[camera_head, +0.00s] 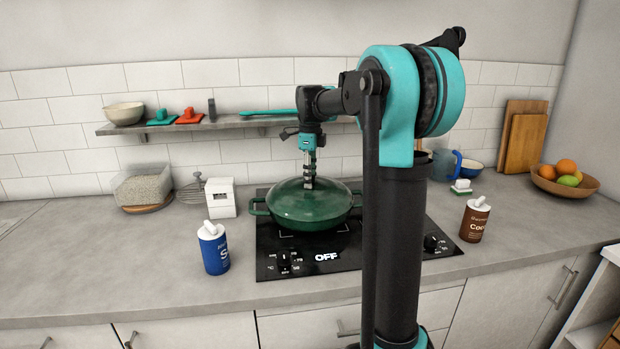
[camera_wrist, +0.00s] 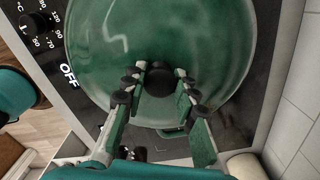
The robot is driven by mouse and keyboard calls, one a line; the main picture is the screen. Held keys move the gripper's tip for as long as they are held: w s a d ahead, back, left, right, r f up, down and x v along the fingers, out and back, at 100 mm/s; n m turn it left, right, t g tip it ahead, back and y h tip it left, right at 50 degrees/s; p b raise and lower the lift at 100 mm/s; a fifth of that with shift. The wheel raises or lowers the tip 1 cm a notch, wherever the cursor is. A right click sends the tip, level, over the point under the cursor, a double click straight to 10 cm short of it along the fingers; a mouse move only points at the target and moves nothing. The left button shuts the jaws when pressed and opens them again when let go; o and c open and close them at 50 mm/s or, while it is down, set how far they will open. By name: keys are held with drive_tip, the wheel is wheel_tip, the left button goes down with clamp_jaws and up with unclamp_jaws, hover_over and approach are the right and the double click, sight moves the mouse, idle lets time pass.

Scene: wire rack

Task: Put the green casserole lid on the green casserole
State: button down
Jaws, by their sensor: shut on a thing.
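The green casserole (camera_head: 312,225) stands on the black cooktop, its loop handles at the sides. The round green lid (camera_head: 290,196) lies over its opening, roughly level and centred; I cannot tell whether a thin gap is left at the rim. My gripper (camera_head: 309,184) points down from above and is shut on the lid's dark knob. In the wrist view the lid (camera_wrist: 100,50) fills the upper middle, with the knob between the fingertips of my gripper (camera_wrist: 159,80). One casserole handle (camera_wrist: 174,132) shows beyond the lid's edge. The pot's inside is hidden.
The cooktop (camera_head: 290,262) shows OFF. A blue canister (camera_head: 214,250) stands to its left, a brown canister (camera_head: 474,222) to its right. A white box (camera_head: 221,198) is left of the casserole. A wall shelf (camera_head: 230,122) runs behind.

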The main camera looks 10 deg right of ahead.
drive_tip(key=c, duration=0.8)
unclamp_jaws()
drive_tip(key=shift+r, duration=0.1)
drive_tip(key=shift+r, duration=3.4)
